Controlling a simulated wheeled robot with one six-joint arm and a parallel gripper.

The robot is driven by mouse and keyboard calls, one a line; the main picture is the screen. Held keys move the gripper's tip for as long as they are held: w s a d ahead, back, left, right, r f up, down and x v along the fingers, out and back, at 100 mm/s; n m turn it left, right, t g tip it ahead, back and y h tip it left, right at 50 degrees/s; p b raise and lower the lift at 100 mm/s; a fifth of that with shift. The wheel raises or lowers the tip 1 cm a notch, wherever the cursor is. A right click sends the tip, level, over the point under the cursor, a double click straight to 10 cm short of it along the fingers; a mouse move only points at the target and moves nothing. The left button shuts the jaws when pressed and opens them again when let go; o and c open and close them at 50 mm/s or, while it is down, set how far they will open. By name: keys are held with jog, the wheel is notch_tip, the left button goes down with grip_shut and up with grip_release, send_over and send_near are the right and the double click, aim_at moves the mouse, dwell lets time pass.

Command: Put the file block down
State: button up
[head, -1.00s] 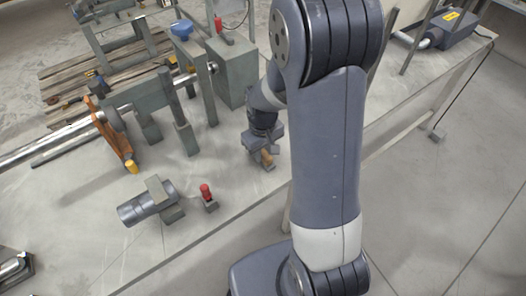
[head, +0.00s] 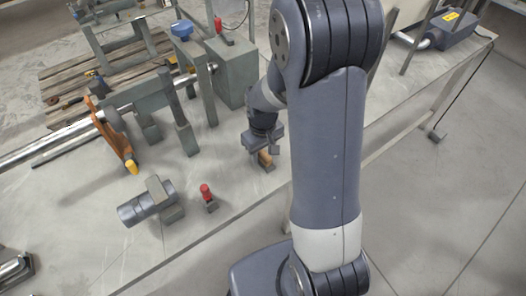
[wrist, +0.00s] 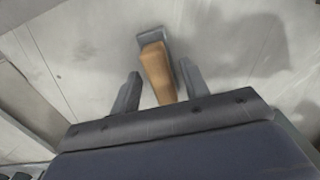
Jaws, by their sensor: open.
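The file block shows in the wrist view as a tan wooden piece (wrist: 157,72) with a grey part at its far end. It stands on the grey table top between my two fingers. My gripper (wrist: 160,85) is open, with a gap on both sides of the tan piece. In the head view my gripper (head: 263,151) is low over the table near its front edge, and the file block (head: 265,160) shows just below it. Part of the block is hidden by my gripper.
A small block with a red top (head: 206,192) and a dark cylinder in a grey holder (head: 146,204) stand to the left on the table (head: 90,190). A grey frame with an orange lever (head: 115,140) stands farther back. Bare table lies around the block.

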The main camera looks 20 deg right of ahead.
aim_at(263, 152)
notch_tip(263, 152, up, 12)
dwell(0.4)
jog(key=shift+w+f, duration=0.1)
notch_tip(263, 152, down, 12)
jog(key=shift+r, duration=1.8)
jog(key=shift+f, duration=0.15)
